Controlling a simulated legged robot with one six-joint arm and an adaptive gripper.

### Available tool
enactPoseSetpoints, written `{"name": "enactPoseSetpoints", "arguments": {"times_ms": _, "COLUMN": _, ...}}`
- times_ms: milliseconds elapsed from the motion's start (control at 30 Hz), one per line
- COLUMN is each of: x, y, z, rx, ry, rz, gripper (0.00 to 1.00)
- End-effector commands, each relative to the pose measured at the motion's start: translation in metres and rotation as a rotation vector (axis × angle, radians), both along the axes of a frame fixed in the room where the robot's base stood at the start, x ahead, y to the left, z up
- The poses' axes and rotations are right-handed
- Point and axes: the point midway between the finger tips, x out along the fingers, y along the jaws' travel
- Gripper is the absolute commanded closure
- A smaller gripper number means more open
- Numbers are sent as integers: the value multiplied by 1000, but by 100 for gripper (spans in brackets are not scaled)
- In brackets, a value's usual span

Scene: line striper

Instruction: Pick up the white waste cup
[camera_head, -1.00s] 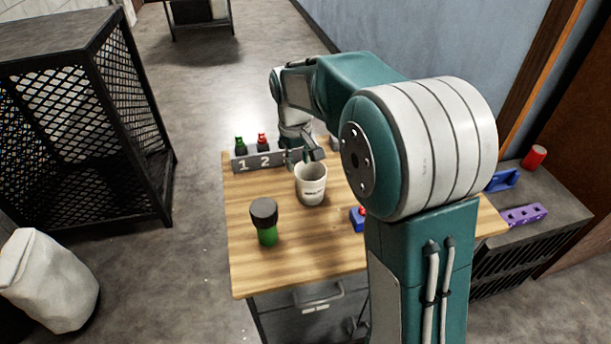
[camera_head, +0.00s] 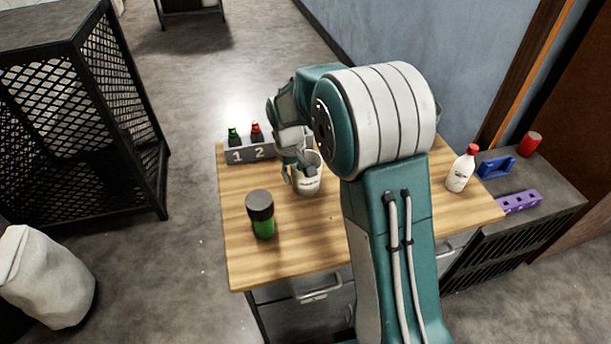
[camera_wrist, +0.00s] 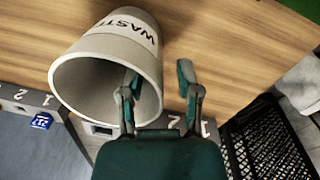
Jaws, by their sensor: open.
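The white waste cup (camera_head: 308,187) stands upright on the wooden table in the head view, with dark lettering on its side. In the wrist view the cup (camera_wrist: 95,85) shows its open mouth and the letters "WASTE". My gripper (camera_head: 299,172) is open at the cup's rim. In the wrist view my gripper (camera_wrist: 158,82) has its left finger overlapping the cup's mouth, apparently inside it, and its right finger outside the wall. The near wall of the rim appears to lie between the fingers; contact cannot be told.
A numbered grey rack (camera_head: 262,154) with green and red bottles stands just behind the cup. A green, dark-capped container (camera_head: 261,215) is at front left. A white red-capped bottle (camera_head: 461,170) stands at right. A black mesh cage (camera_head: 135,120) is left of the table (camera_head: 245,265).

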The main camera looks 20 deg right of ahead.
Motion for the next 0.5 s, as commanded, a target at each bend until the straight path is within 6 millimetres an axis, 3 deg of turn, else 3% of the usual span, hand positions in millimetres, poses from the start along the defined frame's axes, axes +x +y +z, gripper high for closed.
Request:
{"name": "enactPoseSetpoints", "arguments": {"times_ms": 133, "x": 0, "y": -1, "z": -15, "rx": 0, "ry": 0, "rz": 0, "gripper": 56}}
{"name": "enactPoseSetpoints", "arguments": {"times_ms": 367, "x": 0, "y": -1, "z": -17, "rx": 0, "ry": -2, "rz": 0, "gripper": 56}}
{"name": "enactPoseSetpoints", "arguments": {"times_ms": 500, "x": 0, "y": -1, "z": -17, "rx": 0, "ry": -2, "rz": 0, "gripper": 100}}
